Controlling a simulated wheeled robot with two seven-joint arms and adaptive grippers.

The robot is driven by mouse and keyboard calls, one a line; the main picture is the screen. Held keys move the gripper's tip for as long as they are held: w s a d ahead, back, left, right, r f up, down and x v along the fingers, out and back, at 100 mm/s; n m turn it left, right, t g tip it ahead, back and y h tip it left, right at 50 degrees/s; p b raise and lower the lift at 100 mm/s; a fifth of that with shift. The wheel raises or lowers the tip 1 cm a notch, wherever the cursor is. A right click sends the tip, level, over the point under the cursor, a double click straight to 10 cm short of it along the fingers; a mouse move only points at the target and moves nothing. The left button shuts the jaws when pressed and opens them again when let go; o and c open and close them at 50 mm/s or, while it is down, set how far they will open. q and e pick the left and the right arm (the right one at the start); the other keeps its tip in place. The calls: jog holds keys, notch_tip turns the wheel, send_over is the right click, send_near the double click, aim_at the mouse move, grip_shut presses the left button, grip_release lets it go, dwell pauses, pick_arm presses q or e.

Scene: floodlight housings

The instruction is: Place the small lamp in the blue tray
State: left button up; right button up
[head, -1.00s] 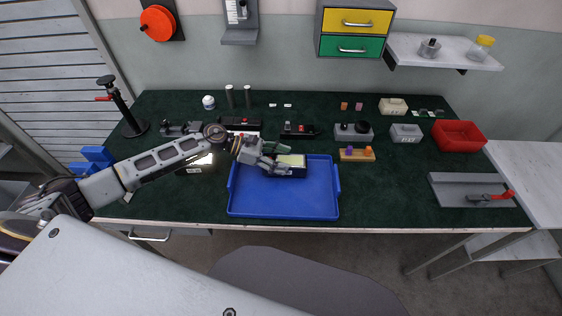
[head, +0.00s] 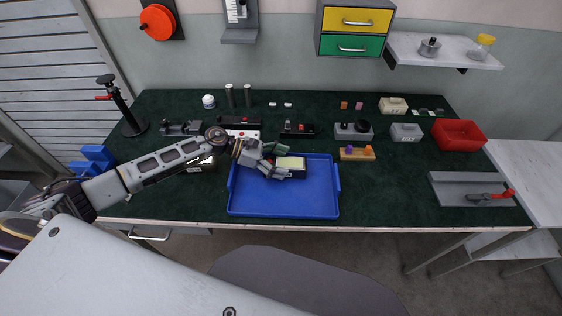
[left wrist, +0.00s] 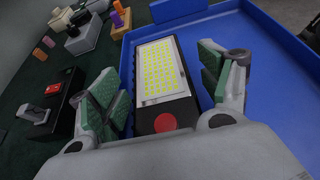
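The small lamp (head: 292,163) has a dark body and a pale yellow lit panel. It lies inside the blue tray (head: 285,211), near the far wall. In the left wrist view, the lamp (left wrist: 160,75) shows its LED grid and a red button at the near end. My left gripper (head: 281,160) is just left of the lamp in the head view. In the left wrist view, its green-padded fingers (left wrist: 165,95) are spread on both sides of the lamp's near end, with gaps to it. My right gripper is not in view.
A larger dark housing (head: 200,165) lies left of the tray, partly behind my left arm. A black device with a red button (head: 298,130) stands behind the tray. The tray's front half is clear.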

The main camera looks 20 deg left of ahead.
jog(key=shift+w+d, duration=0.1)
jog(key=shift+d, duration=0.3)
pick_arm(q)
jog(key=shift+r, duration=0.1)
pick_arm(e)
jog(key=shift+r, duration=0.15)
pick_arm(q)
jog(key=shift+a+r, duration=0.1)
jog(key=shift+s+a+r, duration=0.15)
jog(key=shift+a, duration=0.5)
jog(key=b+v, duration=0.2)
jog(key=v, duration=0.7)
jog(key=shift+s, duration=0.1)
jog(key=shift+s+a+r, duration=0.15)
jog(key=shift+a+r, duration=0.2)
jog(key=shift+a, duration=0.25)
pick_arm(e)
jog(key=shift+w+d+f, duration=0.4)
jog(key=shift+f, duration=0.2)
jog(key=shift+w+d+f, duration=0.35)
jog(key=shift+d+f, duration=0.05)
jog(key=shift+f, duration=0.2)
